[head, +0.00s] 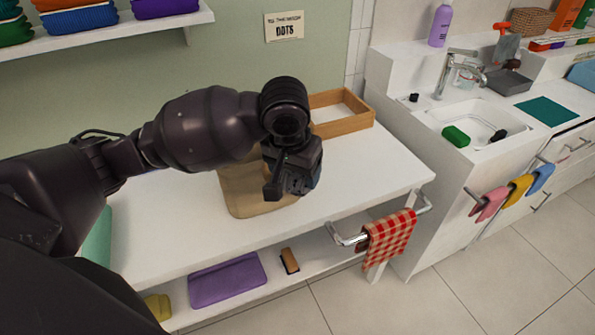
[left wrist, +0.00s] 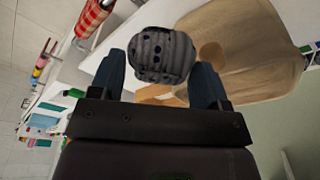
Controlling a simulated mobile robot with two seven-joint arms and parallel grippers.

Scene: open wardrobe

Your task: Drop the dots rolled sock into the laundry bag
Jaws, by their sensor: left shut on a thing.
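My left gripper (head: 283,190) is above the white table, over the right part of the tan laundry bag (head: 235,197). In the left wrist view, my left gripper (left wrist: 162,70) is shut on the grey dotted rolled sock (left wrist: 160,52), which sits between its two fingers. The sock is hidden behind the gripper in the head view. The laundry bag also shows in the left wrist view (left wrist: 270,65), behind and to the right of the sock. My arm hides part of the bag. My right gripper is not in view.
A wooden tray (head: 350,118) stands behind the bag on the white table (head: 385,165). A red checked cloth (head: 388,238) hangs on a rail at the table's right end. A purple folded cloth (head: 228,280) and a brush (head: 290,260) lie on the lower shelf. A sign (head: 284,26) reads "DOTS".

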